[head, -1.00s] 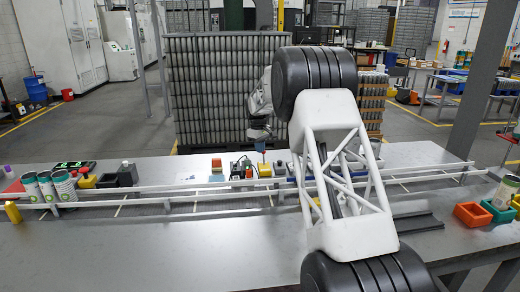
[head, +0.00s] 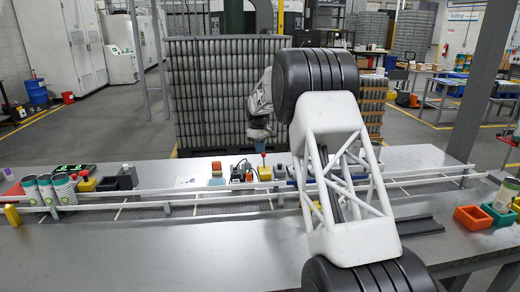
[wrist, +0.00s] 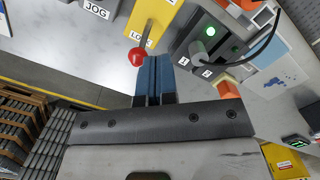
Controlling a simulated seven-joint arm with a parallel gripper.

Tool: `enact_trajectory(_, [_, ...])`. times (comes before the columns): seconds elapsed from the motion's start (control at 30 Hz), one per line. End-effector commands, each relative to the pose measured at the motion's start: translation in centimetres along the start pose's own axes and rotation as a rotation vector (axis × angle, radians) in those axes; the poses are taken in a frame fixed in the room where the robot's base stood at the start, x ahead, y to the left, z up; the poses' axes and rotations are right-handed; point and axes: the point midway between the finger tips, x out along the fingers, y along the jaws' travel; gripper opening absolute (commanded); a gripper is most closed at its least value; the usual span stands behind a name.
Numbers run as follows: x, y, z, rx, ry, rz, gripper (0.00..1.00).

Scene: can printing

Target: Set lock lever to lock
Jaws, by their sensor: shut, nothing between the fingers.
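The lock lever has a red ball knob (wrist: 137,57) on a thin metal stem. It rises from a yellow box (wrist: 168,14) with a LOCK label beside the stem in the wrist view. In the head view the red knob (head: 263,155) stands above the yellow box (head: 265,173). My gripper (wrist: 153,60) has blue fingers shut together and empty. In the wrist view the fingertips are just right of the knob; I cannot tell whether they touch it. In the head view my gripper (head: 259,146) is just above the lever, small and partly unclear.
A dark box with a green-lit button (wrist: 209,31) and a cable stands right of the lever. A JOG label (wrist: 97,10) is at the upper left. White rails (head: 150,205) run along the table. Printed cans (head: 64,188) stand at the left, coloured bins (head: 473,216) at the right.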

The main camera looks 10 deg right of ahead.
Motion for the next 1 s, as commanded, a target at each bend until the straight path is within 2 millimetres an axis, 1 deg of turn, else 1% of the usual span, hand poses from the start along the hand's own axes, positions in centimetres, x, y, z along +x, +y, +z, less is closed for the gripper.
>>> enact_trajectory(0.27, [-0.9, -1.3, 0.0, 0.0, 0.001, 0.001, 0.0])
enact_trajectory(0.47, [-2.0, -3.4, 0.0, -0.001, 0.001, 0.001, 0.0])
enact_trajectory(0.5, [-2.5, -3.6, -0.1, -0.001, 0.001, 0.001, 0.0])
enact_trajectory(0.8, [-7.6, -3.0, -0.6, 0.0, 0.002, 0.001, 0.0])
enact_trajectory(1.0, [-10.3, -2.8, -0.8, 0.0, 0.001, 0.0, 0.0])
